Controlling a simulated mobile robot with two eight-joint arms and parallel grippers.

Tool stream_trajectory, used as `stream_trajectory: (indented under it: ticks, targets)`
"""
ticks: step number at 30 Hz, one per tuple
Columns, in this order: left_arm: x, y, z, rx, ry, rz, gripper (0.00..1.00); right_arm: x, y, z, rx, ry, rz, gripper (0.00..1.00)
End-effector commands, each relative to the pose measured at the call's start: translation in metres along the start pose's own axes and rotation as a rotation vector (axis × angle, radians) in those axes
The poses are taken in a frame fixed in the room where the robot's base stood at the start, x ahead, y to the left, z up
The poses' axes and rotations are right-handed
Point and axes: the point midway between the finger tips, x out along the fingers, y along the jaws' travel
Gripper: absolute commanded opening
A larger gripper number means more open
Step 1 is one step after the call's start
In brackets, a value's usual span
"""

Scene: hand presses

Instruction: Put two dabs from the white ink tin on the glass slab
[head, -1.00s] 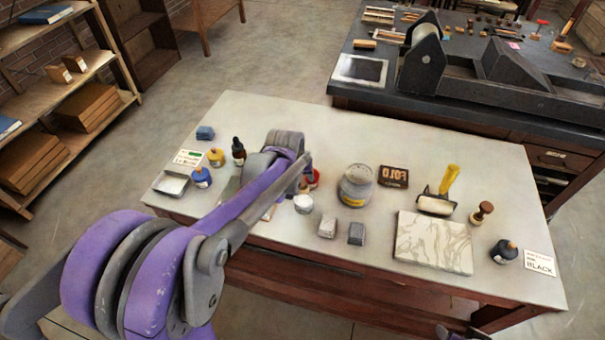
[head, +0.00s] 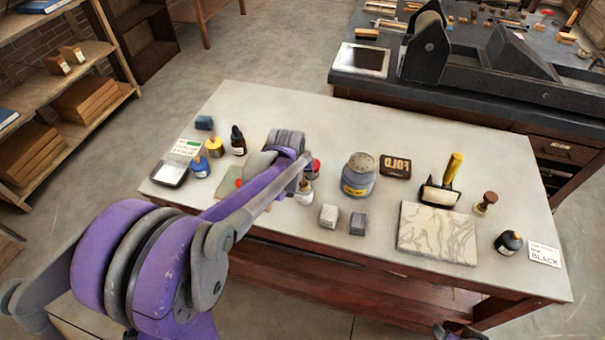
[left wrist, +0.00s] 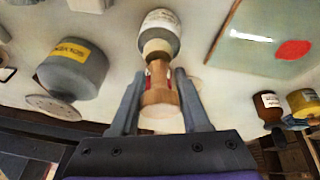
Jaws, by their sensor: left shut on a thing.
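The white ink tin (head: 305,197) stands near the table's front edge, partly behind my left arm. In the left wrist view, which is upside down, its pale body (left wrist: 160,32) has a label and a tan neck. My left gripper (left wrist: 160,78) is shut on the wooden knob (left wrist: 160,97) above that neck. The knob is in line with the tin; I cannot tell whether it is lifted. The glass slab (left wrist: 242,35) lies beside the tin with a red dab on it. In the head view my arm hides much of the slab (head: 228,184).
A solvent can (head: 359,176) stands right of the white tin, with two small blocks in front. A red tin (head: 316,167) stands close behind. Blue (head: 200,166) and yellow (head: 214,146) tins and a dropper bottle (head: 238,141) stand left. A marbled slab (head: 437,232) lies right.

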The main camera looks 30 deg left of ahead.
Motion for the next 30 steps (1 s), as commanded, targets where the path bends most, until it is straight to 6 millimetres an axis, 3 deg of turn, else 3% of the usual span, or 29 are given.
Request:
stream_trajectory:
  ticks: [30]
  targets:
    - [0.0097, -0.0015, 0.0042, 0.000, 0.000, 0.000, 0.00, 0.0069, 0.0000, 0.0062, 0.000, -0.005, 0.000, 0.50]
